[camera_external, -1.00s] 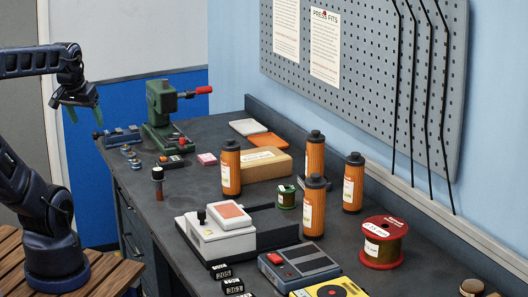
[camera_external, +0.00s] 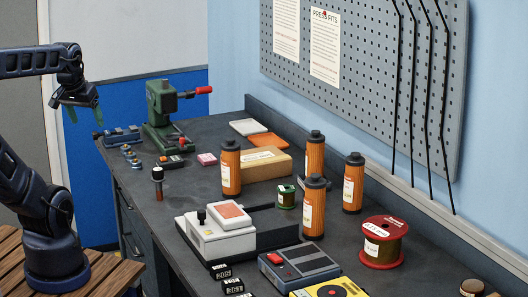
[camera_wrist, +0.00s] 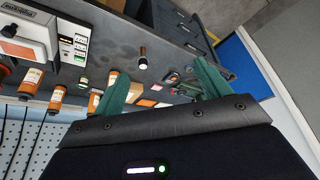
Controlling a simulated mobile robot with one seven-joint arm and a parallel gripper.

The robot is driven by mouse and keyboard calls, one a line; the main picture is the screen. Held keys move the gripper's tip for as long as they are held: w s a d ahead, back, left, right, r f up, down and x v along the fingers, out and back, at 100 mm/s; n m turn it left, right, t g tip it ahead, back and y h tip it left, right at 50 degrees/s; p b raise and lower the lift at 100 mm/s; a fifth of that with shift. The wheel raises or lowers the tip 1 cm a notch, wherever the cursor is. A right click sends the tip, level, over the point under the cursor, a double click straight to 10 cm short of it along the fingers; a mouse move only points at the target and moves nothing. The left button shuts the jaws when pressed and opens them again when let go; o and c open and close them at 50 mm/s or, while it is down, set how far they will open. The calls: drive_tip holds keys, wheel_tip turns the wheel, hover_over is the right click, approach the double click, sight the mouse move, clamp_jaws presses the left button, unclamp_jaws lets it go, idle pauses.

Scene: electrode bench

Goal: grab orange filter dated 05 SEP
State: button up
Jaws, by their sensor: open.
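Several orange cylindrical filters with black caps and pale labels stand upright on the dark bench. In the external view one is at the left (camera_external: 231,167), one at the back (camera_external: 315,154), one in front (camera_external: 314,206) and one at the right (camera_external: 353,183). The label dates are too small to read. My gripper (camera_external: 83,112) is open and empty, raised off the bench's left end, well apart from the filters. In the wrist view its green fingers (camera_wrist: 165,85) are spread, with filters (camera_wrist: 58,99) at the left.
A green press (camera_external: 160,115) with a red handle stands at the bench's far left. A cardboard box (camera_external: 265,163) lies behind the left filter. A white device (camera_external: 215,232) and a grey box (camera_external: 298,266) stand in front. A red spool (camera_external: 383,242) is at right.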

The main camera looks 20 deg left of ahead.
sight(323, 189)
drive_tip(key=w+d+f+n+g+h, duration=0.2)
drive_tip(key=w+d+f+n+h, duration=0.45)
drive_tip(key=d, duration=1.05)
drive_tip(key=w+d+f+n+g+h, duration=0.2)
drive_tip(key=w+d+f+n+h, duration=0.4)
drive_tip(key=d, duration=1.2)
drive_tip(key=w+d+f+n+g+h, duration=0.2)
drive_tip(key=w+d+f+n+h, duration=0.4)
drive_tip(key=d, duration=1.1)
drive_tip(key=shift+m+y, duration=0.25)
drive_tip(key=shift+m, duration=0.6)
drive_tip(key=d, duration=0.3)
drive_tip(key=d+f, duration=0.1)
drive_tip(key=d, duration=0.3)
drive_tip(key=s+d, duration=0.1)
drive_tip(key=d, duration=0.2)
drive_tip(key=shift+d+f, duration=0.15)
drive_tip(key=shift+d, duration=0.1)
drive_tip(key=shift+c, duration=0.3)
clamp_jaws()
